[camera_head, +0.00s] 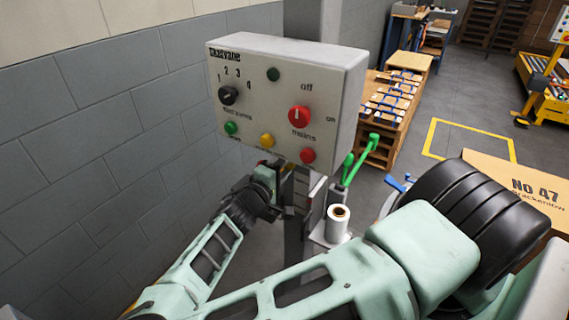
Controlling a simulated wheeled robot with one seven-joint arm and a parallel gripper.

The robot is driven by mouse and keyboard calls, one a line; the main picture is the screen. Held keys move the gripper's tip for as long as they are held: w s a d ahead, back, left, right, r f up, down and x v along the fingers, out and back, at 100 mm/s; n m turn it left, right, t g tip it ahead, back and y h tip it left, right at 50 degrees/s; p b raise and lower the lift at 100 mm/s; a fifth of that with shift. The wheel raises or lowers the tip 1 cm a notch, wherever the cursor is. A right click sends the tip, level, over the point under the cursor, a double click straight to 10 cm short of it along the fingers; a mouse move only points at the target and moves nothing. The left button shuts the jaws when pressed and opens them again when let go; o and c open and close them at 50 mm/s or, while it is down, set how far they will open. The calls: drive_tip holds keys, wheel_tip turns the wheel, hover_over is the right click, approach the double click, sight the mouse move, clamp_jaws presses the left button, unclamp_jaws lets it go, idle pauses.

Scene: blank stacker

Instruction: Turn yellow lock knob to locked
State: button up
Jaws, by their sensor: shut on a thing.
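The grey control box (340,90) faces me, with its dials and buttons in view. A small yellow knob or button (267,140) sits low on its face, between a green and a red button. I cannot tell whether it is the lock knob or how it is turned. My gripper (279,190) is just below the box, in front of its post. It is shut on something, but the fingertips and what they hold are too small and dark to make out.
The box has a black selector (229,95) and a red mains knob (299,117). A white roll (338,222) and a green handle (347,170) stand right of the post. A grey block wall (90,140) is close on the left. Floor shows behind, at right.

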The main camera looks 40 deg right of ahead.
drive_tip(key=shift+n+p, duration=1.55)
drive_tip(key=shift+n, duration=1.95)
drive_tip(key=shift+w, duration=0.1)
drive_tip(key=o, duration=1)
drive_tip(key=shift+a, duration=0.1)
drive_tip(key=b+v, duration=0.4)
drive_tip(key=v, duration=1.3)
drive_tip(key=shift+a, duration=0.15)
